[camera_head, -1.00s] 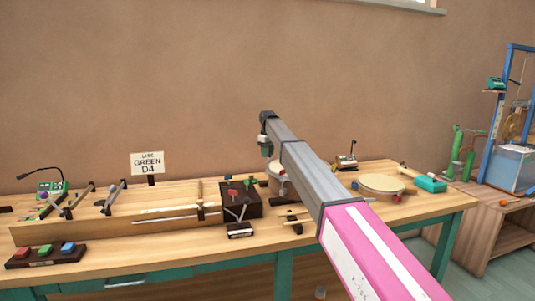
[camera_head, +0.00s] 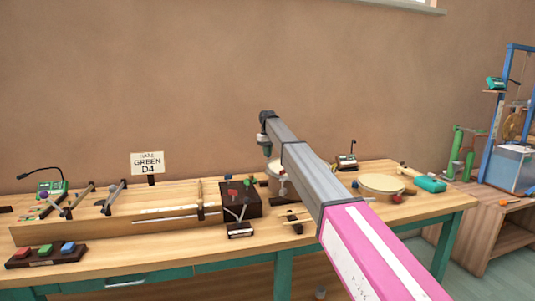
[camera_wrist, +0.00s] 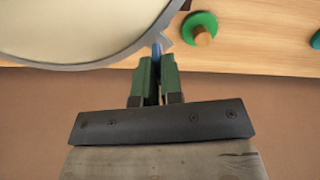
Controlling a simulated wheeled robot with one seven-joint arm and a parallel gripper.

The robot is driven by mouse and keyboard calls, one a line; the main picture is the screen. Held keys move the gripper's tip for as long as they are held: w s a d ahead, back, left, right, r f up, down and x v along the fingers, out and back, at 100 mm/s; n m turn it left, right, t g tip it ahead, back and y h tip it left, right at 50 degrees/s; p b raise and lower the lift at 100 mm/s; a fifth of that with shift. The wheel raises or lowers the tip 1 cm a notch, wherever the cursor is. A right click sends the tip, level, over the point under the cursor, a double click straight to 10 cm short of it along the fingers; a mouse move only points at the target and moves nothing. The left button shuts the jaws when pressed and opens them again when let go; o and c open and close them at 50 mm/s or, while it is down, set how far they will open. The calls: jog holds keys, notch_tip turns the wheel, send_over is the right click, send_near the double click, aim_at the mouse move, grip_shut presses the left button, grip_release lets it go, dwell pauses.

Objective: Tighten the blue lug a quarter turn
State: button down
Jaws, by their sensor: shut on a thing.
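In the wrist view, my gripper (camera_wrist: 157,78) has its two green fingers close together on the blue lug (camera_wrist: 156,50), at the grey rim of a drum (camera_wrist: 70,28) with a pale head. Only a narrow blue strip of the lug shows between and beyond the fingertips. In the head view, my gripper (camera_head: 265,147) points down above the left drum (camera_head: 273,168), which my arm partly hides. The lug cannot be made out there.
A green disc with a wooden peg (camera_wrist: 202,30) lies near the drum. A dark block with coloured keys (camera_head: 240,200) stands left of it. A flat drum (camera_head: 381,184) and a teal-headed mallet (camera_head: 430,184) are to the right. A sign (camera_head: 147,163) stands behind.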

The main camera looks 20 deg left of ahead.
jog(key=m, duration=1.3)
jog(key=shift+m, duration=0.4)
dwell(0.3)
jog(key=c, duration=1.3)
grip_release()
jog(key=shift+o, duration=0.2)
jog(key=shift+r, duration=0.1)
notch_tip(320, 180, up, 11)
jog(key=shift+f, duration=0.2)
